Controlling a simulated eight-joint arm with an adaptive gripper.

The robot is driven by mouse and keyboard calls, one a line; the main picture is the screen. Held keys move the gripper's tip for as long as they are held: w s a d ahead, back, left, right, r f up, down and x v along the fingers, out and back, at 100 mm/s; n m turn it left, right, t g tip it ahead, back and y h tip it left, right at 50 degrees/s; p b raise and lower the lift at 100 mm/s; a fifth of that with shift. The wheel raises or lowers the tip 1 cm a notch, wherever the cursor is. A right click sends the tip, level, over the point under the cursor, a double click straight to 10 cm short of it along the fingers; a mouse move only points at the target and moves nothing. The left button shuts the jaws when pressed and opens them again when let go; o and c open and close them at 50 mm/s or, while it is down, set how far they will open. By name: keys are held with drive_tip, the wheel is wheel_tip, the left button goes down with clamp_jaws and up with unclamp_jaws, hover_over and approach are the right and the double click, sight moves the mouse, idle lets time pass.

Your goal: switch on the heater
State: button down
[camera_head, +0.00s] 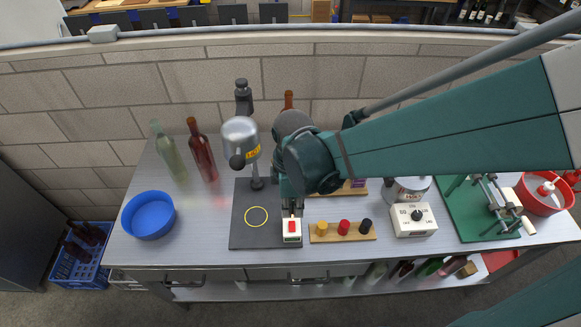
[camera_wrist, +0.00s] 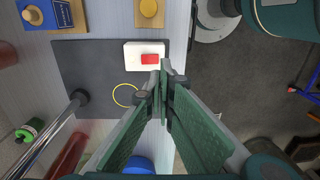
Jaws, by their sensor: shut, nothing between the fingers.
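A small white switch box (camera_head: 292,237) with a red rocker (camera_head: 292,227) sits at the near right corner of a dark mat (camera_head: 240,236) marked with a yellow ring. In the wrist view the switch box (camera_wrist: 132,58) and red rocker (camera_wrist: 150,59) show clearly. The heater, a grey metal head (camera_head: 240,132) with a yellow label, stands on a post at the mat's back edge. My gripper (camera_head: 291,210) is shut and empty, just behind the rocker. In the wrist view its fingertips (camera_wrist: 164,66) appear beside the rocker; I cannot tell whether they touch. Which way the rocker is set is unclear.
A wooden strip (camera_head: 317,238) with yellow, red and black caps lies right of the switch box. A white dial box (camera_head: 402,230) stands further right. A blue bowl (camera_head: 148,214), green bottle (camera_head: 170,155) and red bottle (camera_head: 203,152) are left. The mat's ring area is clear.

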drive_tip(key=shift+s+r, duration=0.15)
drive_tip(key=shift+r, duration=0.95)
drive_tip(key=shift+s+r, duration=0.1)
drive_tip(key=shift+r, duration=0.95)
drive_tip(key=shift+d, duration=0.1)
drive_tip(key=d+r+m+t+b, duration=0.3)
drive_tip(key=d+m+t+b, duration=0.1)
drive_tip(key=d+m, duration=0.5)
drive_tip(key=d+r+m+t+b, duration=0.3)
drive_tip(key=d+m+b, duration=0.1)
drive_tip(key=d+m, duration=0.5)
drive_tip(key=shift+s+d+t, duration=0.4)
drive_tip(key=shift+s+d, duration=0.05)
drive_tip(key=shift+d, duration=0.2)
drive_tip(key=shift+f, duration=0.1)
